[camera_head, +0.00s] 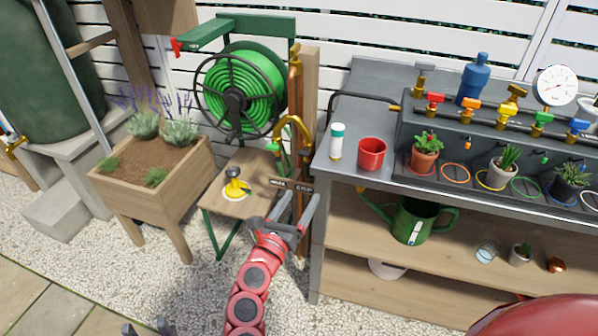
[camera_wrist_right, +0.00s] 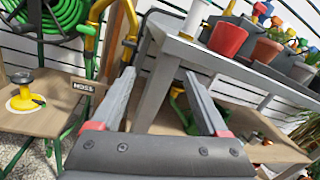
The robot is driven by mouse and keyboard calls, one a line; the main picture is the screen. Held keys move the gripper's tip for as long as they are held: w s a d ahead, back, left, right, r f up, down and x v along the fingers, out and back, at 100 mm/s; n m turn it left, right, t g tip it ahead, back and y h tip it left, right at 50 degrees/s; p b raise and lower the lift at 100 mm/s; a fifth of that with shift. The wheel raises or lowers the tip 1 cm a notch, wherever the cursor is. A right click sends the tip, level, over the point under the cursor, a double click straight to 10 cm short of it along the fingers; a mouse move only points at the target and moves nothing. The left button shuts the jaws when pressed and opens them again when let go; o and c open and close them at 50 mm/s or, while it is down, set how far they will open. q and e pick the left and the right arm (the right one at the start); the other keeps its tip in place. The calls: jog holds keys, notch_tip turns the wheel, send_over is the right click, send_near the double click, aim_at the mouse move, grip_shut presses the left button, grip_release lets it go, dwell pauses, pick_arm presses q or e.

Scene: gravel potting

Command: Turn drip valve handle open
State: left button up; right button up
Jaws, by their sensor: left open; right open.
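A row of drip valves with coloured handles sits on the pipe over the bench: a red handle (camera_head: 435,98), an orange handle (camera_head: 474,103), a yellow handle (camera_head: 516,91), a green handle (camera_head: 543,117) and a blue handle (camera_head: 578,126). Which one the task means, I cannot tell. My right gripper (camera_head: 299,198) is open and empty, in front of the post and left of the bench, well away from the valves. In the right wrist view its two fingers (camera_wrist_right: 160,78) are spread with nothing between them. My left gripper (camera_head: 146,326) shows only its fingertips at the bottom edge, open.
A red cup (camera_head: 371,154) and a white bottle (camera_head: 337,141) stand at the bench's left end. Potted plants stand below the valves. A green watering can (camera_head: 411,220) is on the lower shelf. A hose reel (camera_head: 240,88) and a small wooden table (camera_head: 217,202) are left.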

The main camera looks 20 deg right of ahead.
jog(key=w+a+m+y, duration=0.2)
jog(key=a, duration=0.2)
send_near(303, 154)
jog(key=shift+t, duration=0.4)
jog(key=x, duration=0.9)
jog(key=shift+d+f+b, duration=0.2)
jog(key=shift+f+b, duration=0.1)
jog(key=shift+b, duration=0.05)
grip_shut()
